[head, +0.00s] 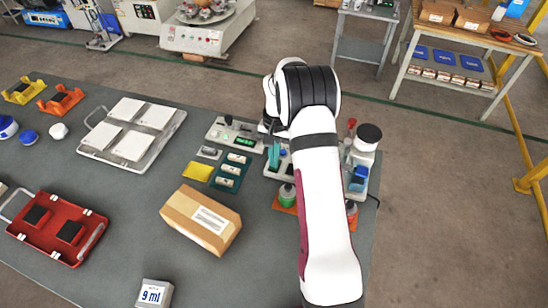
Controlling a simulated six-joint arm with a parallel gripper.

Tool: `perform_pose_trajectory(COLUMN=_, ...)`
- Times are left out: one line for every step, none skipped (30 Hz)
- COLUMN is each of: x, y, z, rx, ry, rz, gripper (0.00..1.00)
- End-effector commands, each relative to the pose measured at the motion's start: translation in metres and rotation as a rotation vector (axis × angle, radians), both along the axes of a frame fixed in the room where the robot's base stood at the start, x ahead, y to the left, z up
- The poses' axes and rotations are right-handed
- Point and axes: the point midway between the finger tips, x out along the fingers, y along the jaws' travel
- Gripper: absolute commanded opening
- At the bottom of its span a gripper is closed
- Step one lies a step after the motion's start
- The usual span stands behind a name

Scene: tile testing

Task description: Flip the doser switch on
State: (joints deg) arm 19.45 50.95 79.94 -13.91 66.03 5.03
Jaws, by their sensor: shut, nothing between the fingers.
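My gripper (270,139) points down at the back right of the grey table, with its dark fingers partly hidden by my white arm; it is shut and empty. Just left of it lies a light grey device (216,134) with a green-lit display and a small black knob. Under and right of the gripper is another light-coloured unit (272,171) with teal parts, mostly covered by my arm. Which of these is the doser, and its switch and position, I cannot tell. Whether the fingertips touch anything is also unclear.
A white jar with a black lid (368,136) stands right of my arm. Green-topped bottles (286,194) stand on an orange mat close to the arm. A cardboard box (201,220), a white tray of tiles (93,150) and a red tray (62,254) occupy the left and front.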

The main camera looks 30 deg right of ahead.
Motion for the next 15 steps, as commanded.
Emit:
perform_pose_trajectory(x=-0.0001, y=0.0001, z=-0.0006, rx=0.000, ry=0.000, rz=0.000, gripper=0.00)
perform_pose_trajectory(x=-0.0001, y=0.0001, z=-0.0006, rx=0.000, ry=0.000, rz=0.000, gripper=0.00)
perform_pose_trajectory(x=-0.0001, y=0.0001, z=-0.0005, rx=0.000, ry=0.000, rz=0.000, gripper=0.00)
perform_pose_trajectory(x=0.0000, y=0.0000, z=-0.0005, rx=0.000, ry=0.000, rz=0.000, gripper=0.00)
perform_pose_trajectory(x=0.0000, y=0.0000, z=-0.0004, rx=0.000, ry=0.000, rz=0.000, gripper=0.00)
perform_pose_trajectory(x=0.0000, y=0.0000, z=-0.0004, rx=0.000, ry=0.000, rz=0.000, gripper=0.00)
perform_pose_trajectory(x=0.0000, y=0.0000, z=-0.0003, rx=0.000, ry=0.000, rz=0.000, gripper=0.00)
perform_pose_trajectory(x=-0.0001, y=0.0001, z=-0.0005, rx=0.000, ry=0.000, rz=0.000, gripper=0.00)
perform_pose_trajectory(x=-0.0007, y=0.0005, z=-0.0017, rx=0.001, ry=0.001, rz=0.000, gripper=0.00)
perform_pose_trajectory(x=-0.0014, y=0.0013, z=-0.0035, rx=0.001, ry=0.002, rz=-0.001, gripper=0.00)
perform_pose_trajectory(x=-0.0018, y=0.0017, z=-0.0047, rx=0.001, ry=0.002, rz=-0.001, gripper=0.00)
perform_pose_trajectory(x=-0.0015, y=0.0015, z=-0.0044, rx=0.001, ry=0.001, rz=-0.001, gripper=0.00)
perform_pose_trajectory(x=-0.0014, y=0.0014, z=-0.0045, rx=0.001, ry=0.001, rz=-0.001, gripper=0.00)
perform_pose_trajectory(x=-0.0014, y=0.0014, z=-0.0045, rx=0.001, ry=0.001, rz=-0.001, gripper=0.00)
perform_pose_trajectory(x=-0.0014, y=0.0014, z=-0.0046, rx=0.001, ry=0.001, rz=0.000, gripper=0.00)
